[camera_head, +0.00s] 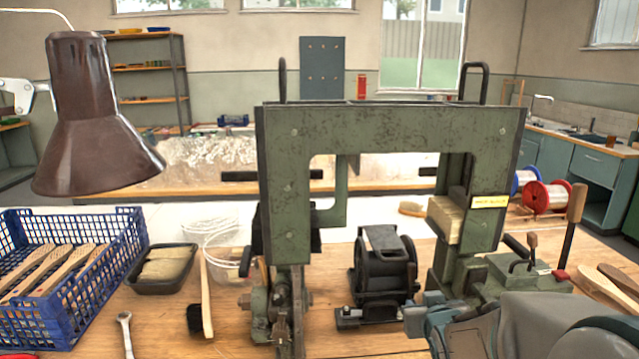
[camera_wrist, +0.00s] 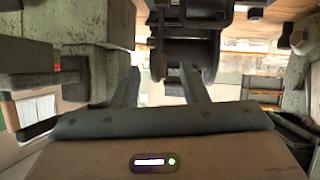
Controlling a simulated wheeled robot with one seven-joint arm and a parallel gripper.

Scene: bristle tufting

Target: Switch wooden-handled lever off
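A tall lever with a wooden handle (camera_head: 577,203) on a dark rod rises at the right end of the green machine (camera_head: 390,128), leaning slightly right. A smaller lever with a wooden knob (camera_head: 532,241) stands on the machine's green box (camera_head: 505,272), left of the tall one. Neither lever can be made out clearly in the wrist view. My gripper (camera_head: 428,315) is low in front of the machine, left of both levers and apart from them. In the wrist view my gripper (camera_wrist: 160,72) has its two fingers spread with nothing between them.
A red knob (camera_head: 560,275) sits beside the green box. A dark motor-like unit (camera_head: 382,268) stands under the machine's arch. A blue crate (camera_head: 70,270), a dark tray (camera_head: 162,270) and a brush (camera_head: 205,300) lie left. Red spools (camera_head: 545,198) stand behind right.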

